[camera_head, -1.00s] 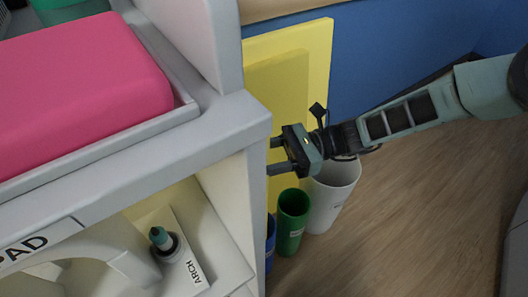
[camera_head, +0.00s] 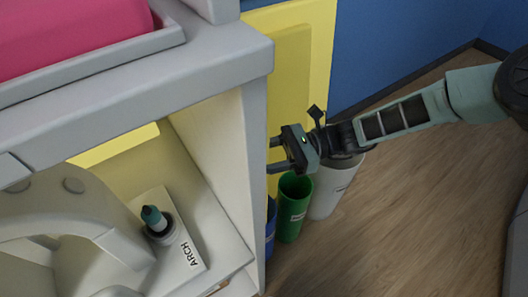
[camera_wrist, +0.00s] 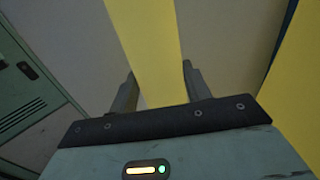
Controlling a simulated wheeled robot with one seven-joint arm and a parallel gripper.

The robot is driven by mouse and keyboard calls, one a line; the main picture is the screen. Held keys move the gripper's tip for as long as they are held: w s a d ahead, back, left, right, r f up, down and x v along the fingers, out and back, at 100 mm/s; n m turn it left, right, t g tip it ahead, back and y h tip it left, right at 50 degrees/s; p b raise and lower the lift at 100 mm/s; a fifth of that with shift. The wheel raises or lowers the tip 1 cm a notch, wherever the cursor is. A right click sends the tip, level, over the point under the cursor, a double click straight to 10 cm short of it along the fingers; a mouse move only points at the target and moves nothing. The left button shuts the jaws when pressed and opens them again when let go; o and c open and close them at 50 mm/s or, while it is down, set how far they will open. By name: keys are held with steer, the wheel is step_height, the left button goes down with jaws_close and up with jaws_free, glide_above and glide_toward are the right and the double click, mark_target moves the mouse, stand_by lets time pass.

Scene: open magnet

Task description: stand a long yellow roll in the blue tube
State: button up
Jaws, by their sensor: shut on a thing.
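My gripper (camera_head: 274,156) is shut, with its fingers pointing left toward the side of the grey cabinet. In the wrist view a long yellow roll (camera_wrist: 150,45) runs between the two fingers. In the head view I cannot tell the roll apart from the yellow panels behind it. The blue tube (camera_head: 270,232) stands on the floor beside the cabinet, below my gripper. The cabinet's edge hides much of it. Whether the roll's lower end is above or inside the blue tube cannot be seen.
A green tube (camera_head: 293,210) and a white bin (camera_head: 332,188) stand right of the blue tube. Yellow panels (camera_head: 318,65) lean at the back. The grey cabinet (camera_head: 256,150) is close on the left, holding an ARCH base (camera_head: 183,255). The wooden floor is clear at right.

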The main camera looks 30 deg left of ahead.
steer(key=shift+f+b, duration=1.5)
steer(key=shift+f, duration=1.25)
steer(key=o, duration=1.1)
steer(key=p+v, duration=0.1)
steer(key=v, duration=1.6)
steer(key=shift+w+d+r+p, duration=0.1)
steer(key=shift+d+p, duration=0.15)
steer(key=shift+p, duration=0.1)
